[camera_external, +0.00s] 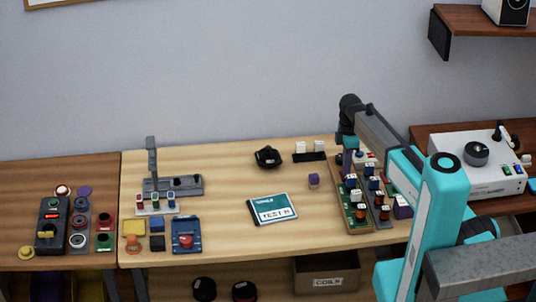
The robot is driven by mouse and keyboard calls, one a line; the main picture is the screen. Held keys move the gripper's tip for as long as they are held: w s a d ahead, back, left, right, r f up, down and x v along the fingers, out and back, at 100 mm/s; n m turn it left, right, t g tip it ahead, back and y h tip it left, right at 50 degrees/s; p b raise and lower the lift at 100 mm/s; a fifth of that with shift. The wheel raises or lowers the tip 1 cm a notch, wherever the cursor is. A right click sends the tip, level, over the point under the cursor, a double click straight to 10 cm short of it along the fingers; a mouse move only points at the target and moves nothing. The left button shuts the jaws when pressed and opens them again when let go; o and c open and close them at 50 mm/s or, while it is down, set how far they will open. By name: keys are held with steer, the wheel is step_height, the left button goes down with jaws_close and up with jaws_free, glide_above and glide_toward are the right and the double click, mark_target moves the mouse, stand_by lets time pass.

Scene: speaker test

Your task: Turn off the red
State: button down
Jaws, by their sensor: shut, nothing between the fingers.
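Several red controls are in view. A dark control box (51,232) at the far left has a lit red strip (52,216). A red-based button (104,222) is to its right. A green switch board (340,213) at the right carries several switches with red and blue parts, too small to read. My arm reaches over from the right. My gripper (347,165) points down at the back of this board, shut and empty. Whether it touches anything there cannot be told.
A grey stand (172,186) is at the back left. A white device with a knob (478,170) is at the right. Free wood lies around the booklet.

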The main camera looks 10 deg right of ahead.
steer(key=shift+w, duration=0.1)
stand_by(0.4)
steer(key=shift+w+r+p, duration=0.15)
steer(key=shift+r+p, duration=1.15)
steer(key=shift+r, duration=0.9)
steer(key=shift+r+b, duration=0.1)
steer(key=shift+b, duration=0.25)
step_height(320, 180, up, 9)
steer(key=b, duration=0.2)
steer(key=shift+w+r+b, duration=0.2)
steer(key=shift+w+b, duration=0.1)
steer(key=shift+b, duration=0.05)
steer(key=shift+f, duration=0.2)
steer(key=shift+s+f+p, duration=0.15)
steer(key=shift+f+p, duration=0.5)
steer(key=shift+f, duration=1.4)
steer(key=shift+s+f+p, duration=0.15)
steer(key=shift+f+p, duration=0.5)
steer(key=shift+f, duration=1.35)
steer(key=shift+r, duration=0.1)
